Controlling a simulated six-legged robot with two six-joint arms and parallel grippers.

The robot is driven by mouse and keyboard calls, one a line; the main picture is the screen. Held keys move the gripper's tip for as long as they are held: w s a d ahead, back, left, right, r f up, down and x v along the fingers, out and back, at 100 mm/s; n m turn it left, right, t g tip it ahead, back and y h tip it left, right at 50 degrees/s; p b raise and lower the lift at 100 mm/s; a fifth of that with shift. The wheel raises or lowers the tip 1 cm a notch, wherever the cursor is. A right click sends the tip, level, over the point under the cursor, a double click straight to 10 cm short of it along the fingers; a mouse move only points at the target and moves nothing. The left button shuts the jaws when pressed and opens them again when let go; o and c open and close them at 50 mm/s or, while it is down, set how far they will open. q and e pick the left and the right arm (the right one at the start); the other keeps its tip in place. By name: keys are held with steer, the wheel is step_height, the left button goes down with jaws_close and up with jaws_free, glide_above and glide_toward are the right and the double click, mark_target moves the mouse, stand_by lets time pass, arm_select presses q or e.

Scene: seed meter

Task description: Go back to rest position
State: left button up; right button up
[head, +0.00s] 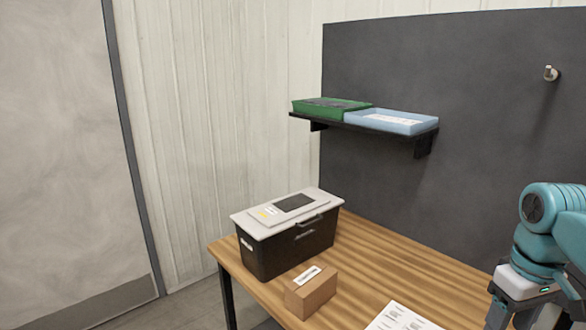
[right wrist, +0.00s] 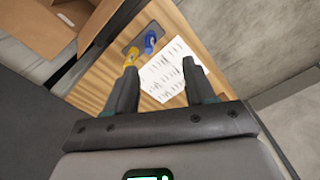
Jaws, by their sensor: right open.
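My right gripper (right wrist: 158,72) is open in the right wrist view. Its two dark fingers stand apart with nothing between them, above a wooden table (right wrist: 108,75). A printed paper sheet (right wrist: 172,66) lies beyond the fingertips. In the head view my teal right arm comes in at the right edge, and its gripper is mostly cut off at the bottom. My left gripper is not in view.
A black bin with a grey lid (head: 290,248) and a small cardboard box (head: 311,292) stand on the table (head: 385,262). A shelf (head: 365,128) holds green and blue trays. The wrist view shows an open carton (right wrist: 62,28) and blue (right wrist: 150,42) and yellow (right wrist: 131,57) items.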

steer(key=w+a+f+y, duration=0.1)
steer(key=w+a+f, duration=0.2)
steer(key=f, duration=0.5)
steer(key=w+a+f, duration=0.2)
steer(key=a+f, duration=0.2)
steer(key=f, duration=0.4)
steer(key=s+a+f+y, duration=0.15)
steer(key=a+f, duration=0.25)
steer(key=f, duration=0.4)
steer(key=s+a+f, duration=0.2)
steer(key=a+f, duration=0.3)
steer(key=f, duration=0.2)
steer(key=s+a+f+m+y+b, duration=0.1)
steer(key=s+a+f+m, duration=0.1)
steer(key=s+a+f, duration=0.4)
steer(key=s+a+f+m, duration=0.2)
steer(key=s+a+f, duration=0.1)
steer(key=s+f, duration=0.7)
step_height(320, 180, down, 7)
steer(key=b, duration=0.9)
steer(key=shift+s+d+f, duration=0.15)
steer(key=shift+s, duration=0.05)
